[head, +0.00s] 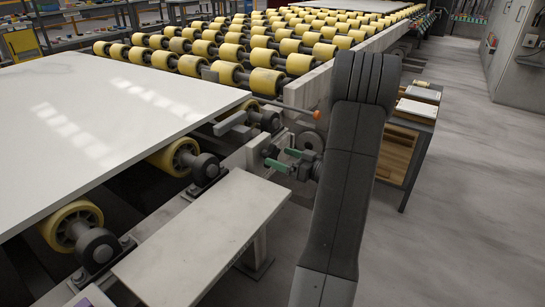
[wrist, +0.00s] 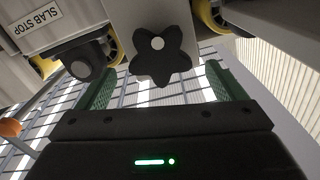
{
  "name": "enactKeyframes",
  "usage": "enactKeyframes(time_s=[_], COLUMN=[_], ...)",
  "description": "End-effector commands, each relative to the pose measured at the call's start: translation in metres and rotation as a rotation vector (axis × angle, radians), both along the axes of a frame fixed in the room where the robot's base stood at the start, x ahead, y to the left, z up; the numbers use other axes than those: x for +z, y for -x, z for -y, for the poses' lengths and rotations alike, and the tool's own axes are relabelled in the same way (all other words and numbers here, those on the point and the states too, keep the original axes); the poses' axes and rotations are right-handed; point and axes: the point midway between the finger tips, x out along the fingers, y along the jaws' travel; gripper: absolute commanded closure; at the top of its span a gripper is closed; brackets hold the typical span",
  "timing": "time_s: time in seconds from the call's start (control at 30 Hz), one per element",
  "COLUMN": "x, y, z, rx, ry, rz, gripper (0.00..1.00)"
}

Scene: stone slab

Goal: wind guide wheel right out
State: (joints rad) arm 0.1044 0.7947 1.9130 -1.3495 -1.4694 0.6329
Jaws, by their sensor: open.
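A black star-shaped hand knob (wrist: 161,58) with a pale round centre shows in the wrist view, on a light grey housing. In the head view a small dark knob (head: 270,151) stands just ahead of my fingertips. My gripper (head: 283,159) has green fingers and is open. In the wrist view the knob lies between the two fingers of my gripper (wrist: 158,74), with a visible gap on each side. I cannot tell how deep the knob sits between them. Which roller is the right guide wheel is not clear.
A lever with an orange ball (head: 317,115) sticks out above my gripper; a "SLAB STOP" label (wrist: 41,17) shows in the wrist view. A white slab (head: 110,105) lies on yellow rollers at left. A pale bench (head: 195,240) stands in front. A wooden cabinet (head: 398,150) is at right.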

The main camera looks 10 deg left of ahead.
Motion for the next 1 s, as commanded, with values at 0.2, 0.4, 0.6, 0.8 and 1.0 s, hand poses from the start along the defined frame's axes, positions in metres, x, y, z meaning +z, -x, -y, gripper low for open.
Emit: enactKeyframes(time_s=[0.2, 0.4, 0.6, 0.8, 1.0], x=[-0.001, 0.000, 0.000, 0.000, 0.000], y=[-0.010, -0.014, -0.014, -0.014, -0.014], z=[-0.028, -0.038, -0.039, -0.039, -0.039], rx=[0.002, 0.000, -0.001, -0.001, -0.001], ry=[0.001, 0.000, 0.000, 0.000, 0.000], rz=[0.002, 0.000, 0.000, 0.000, 0.000], gripper=[0.10, 0.10, 0.10, 0.33, 0.54])
